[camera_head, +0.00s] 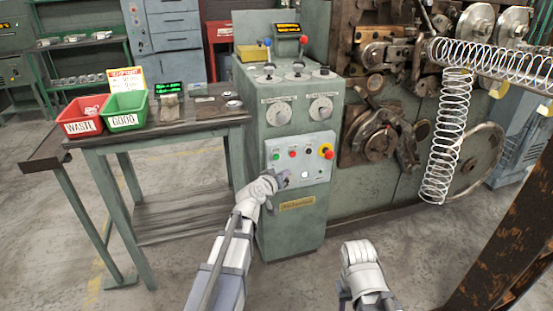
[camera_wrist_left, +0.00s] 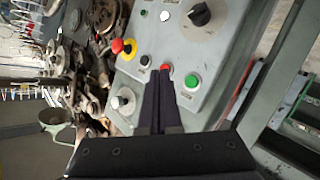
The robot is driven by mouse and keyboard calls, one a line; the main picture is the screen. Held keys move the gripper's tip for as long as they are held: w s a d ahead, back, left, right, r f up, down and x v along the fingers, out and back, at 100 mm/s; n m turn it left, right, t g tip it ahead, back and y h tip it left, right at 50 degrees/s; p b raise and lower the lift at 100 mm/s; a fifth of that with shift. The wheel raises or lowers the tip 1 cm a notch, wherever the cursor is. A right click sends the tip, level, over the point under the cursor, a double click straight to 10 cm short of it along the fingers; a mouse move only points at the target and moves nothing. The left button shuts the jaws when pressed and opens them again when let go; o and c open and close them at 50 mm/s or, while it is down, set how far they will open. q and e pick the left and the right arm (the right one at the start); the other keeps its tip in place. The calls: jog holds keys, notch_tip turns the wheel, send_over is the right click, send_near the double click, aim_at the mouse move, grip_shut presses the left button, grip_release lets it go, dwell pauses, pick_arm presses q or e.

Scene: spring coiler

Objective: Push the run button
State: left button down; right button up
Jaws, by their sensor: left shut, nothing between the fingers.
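The grey control panel (camera_head: 320,162) on the green cabinet carries a green button (camera_head: 275,157), a red button (camera_head: 292,154), a black button (camera_head: 309,150) and a red-and-yellow emergency stop (camera_head: 327,152). A pale round button (camera_head: 305,175) sits below them. No label reading "run" is legible. My left gripper (camera_head: 285,179) is shut and empty in front of the panel, below the green and red buttons. In the left wrist view, its fingertips (camera_wrist_left: 160,76) appear near the red button (camera_wrist_left: 166,69), with the green button (camera_wrist_left: 192,82) to the right. I cannot tell whether they touch. My right gripper (camera_head: 362,258) is low; its jaws are unclear.
A bench on the left holds a red WASTE bin (camera_head: 84,118) and a green GOOD bin (camera_head: 125,112). The coiler (camera_head: 385,135) and hanging wire springs (camera_head: 447,140) stand to the right. Two dials (camera_head: 321,108) and a ledge of levers sit above the panel. A brown beam (camera_head: 520,225) crosses the lower right.

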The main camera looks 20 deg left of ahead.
pick_arm(q)
jog(key=shift+w+a, duration=0.65)
jog(key=shift+w, duration=0.3)
jog(key=shift+w+a, duration=0.65)
jog(key=shift+w, duration=0.35)
jog(key=shift+w+a, duration=0.65)
jog(key=shift+w, duration=0.3)
jog(key=shift+w+a, duration=0.1)
jog(key=shift+w, duration=0.05)
jog(key=shift+w+a, duration=0.15)
jog(key=shift+w, duration=0.05)
jog(key=shift+w+a, duration=0.2)
jog(key=shift+w, duration=0.1)
dwell(0.5)
jog(key=shift+s, duration=0.1)
dwell(0.4)
jog(key=shift+s+d, duration=0.45)
jog(key=shift+s, duration=0.1)
jog(key=s+d, duration=0.2)
jog(key=s, duration=0.2)
jog(key=shift+s+d, duration=0.1)
jog(key=shift+d, duration=0.3)
